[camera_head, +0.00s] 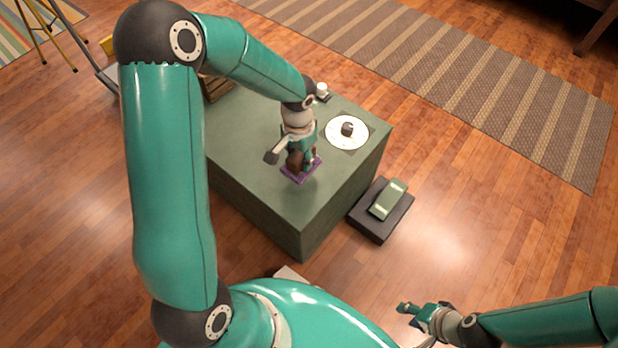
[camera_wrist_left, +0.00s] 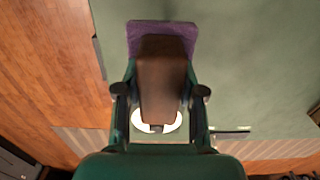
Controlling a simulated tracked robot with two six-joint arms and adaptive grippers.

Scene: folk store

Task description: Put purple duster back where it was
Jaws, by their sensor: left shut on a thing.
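The purple duster has a brown block handle and a purple pad. In the head view its purple pad (camera_head: 301,171) shows low over the green top of the block-shaped counter (camera_head: 250,150), near its front edge. I cannot tell whether the pad touches the top. My left gripper (camera_head: 300,158) is shut on the duster from above. In the left wrist view the brown handle (camera_wrist_left: 161,75) sits between the fingers of the left gripper (camera_wrist_left: 160,95), with the purple pad beyond. My right gripper (camera_head: 413,314) hangs over the floor at lower right, away from the counter; its opening is unclear.
A white disc (camera_head: 340,141) with a small dark object stands on the counter right of the duster. A small white cup (camera_head: 322,90) and a wooden crate (camera_head: 215,88) stand further back. A dark box with a pale green item (camera_head: 388,199) is on the floor beside the counter.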

